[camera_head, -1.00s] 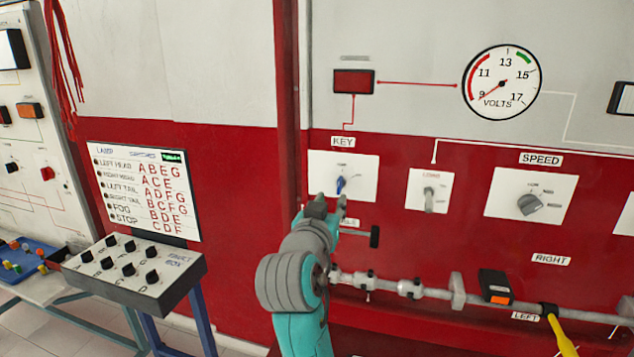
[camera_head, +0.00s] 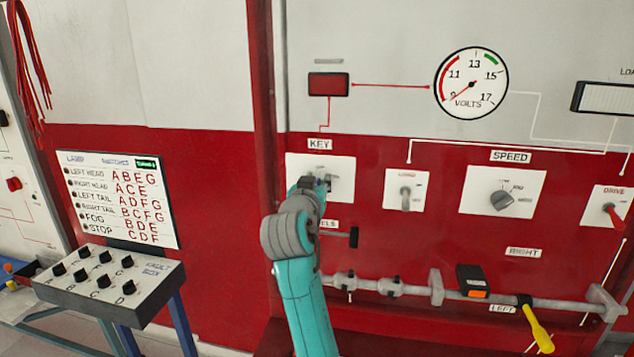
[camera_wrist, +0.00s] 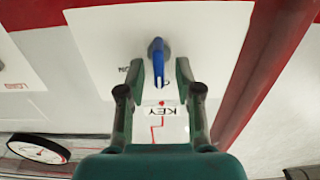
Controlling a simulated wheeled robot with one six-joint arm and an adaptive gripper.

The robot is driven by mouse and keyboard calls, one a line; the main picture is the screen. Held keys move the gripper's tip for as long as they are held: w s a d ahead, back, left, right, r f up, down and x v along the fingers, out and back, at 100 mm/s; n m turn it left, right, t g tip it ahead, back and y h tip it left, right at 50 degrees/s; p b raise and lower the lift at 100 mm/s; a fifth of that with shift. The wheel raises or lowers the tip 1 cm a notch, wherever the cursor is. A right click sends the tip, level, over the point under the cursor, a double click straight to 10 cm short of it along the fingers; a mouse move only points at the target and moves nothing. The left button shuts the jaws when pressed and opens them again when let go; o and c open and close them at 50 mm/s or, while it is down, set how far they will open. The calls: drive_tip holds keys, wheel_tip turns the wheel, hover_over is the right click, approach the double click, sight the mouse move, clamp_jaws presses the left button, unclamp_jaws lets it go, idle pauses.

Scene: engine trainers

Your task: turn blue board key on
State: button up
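The blue key (camera_wrist: 158,62) sits in a grey switch on a white plate (camera_wrist: 100,50) in the wrist view. The plate also shows under the KEY label in the head view (camera_head: 343,168), where my arm hides the key. My gripper (camera_wrist: 160,74) is open, with its fingertips on either side of the key and a visible gap to each side. I cannot tell how deep the key is between the fingers. In the head view my gripper (camera_head: 319,184) is in front of the key plate.
A grey LOAD switch (camera_head: 405,197) and the SPEED knob (camera_head: 503,200) are to the right. A black-ended lever (camera_head: 353,237) and a grey bar (camera_head: 410,289) are below. The fault box (camera_head: 105,285) stands at the left. The volts dial (camera_head: 471,83) is above right.

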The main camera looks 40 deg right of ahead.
clamp_jaws()
drive_tip(key=shift+d+m, duration=0.1)
drive_tip(key=shift+m, duration=0.3)
drive_tip(key=m, duration=0.5)
drive_tip(key=shift+s+d+f+m, duration=0.2)
drive_tip(key=shift+s+d+m, duration=0.05)
drive_tip(key=shift+s+m, duration=0.15)
drive_tip(key=m, duration=0.5)
drive_tip(key=shift+s+d+f, duration=0.15)
drive_tip(key=shift+s+f, duration=0.05)
drive_tip(key=shift+f, duration=0.15)
drive_tip(key=shift+m, duration=0.3)
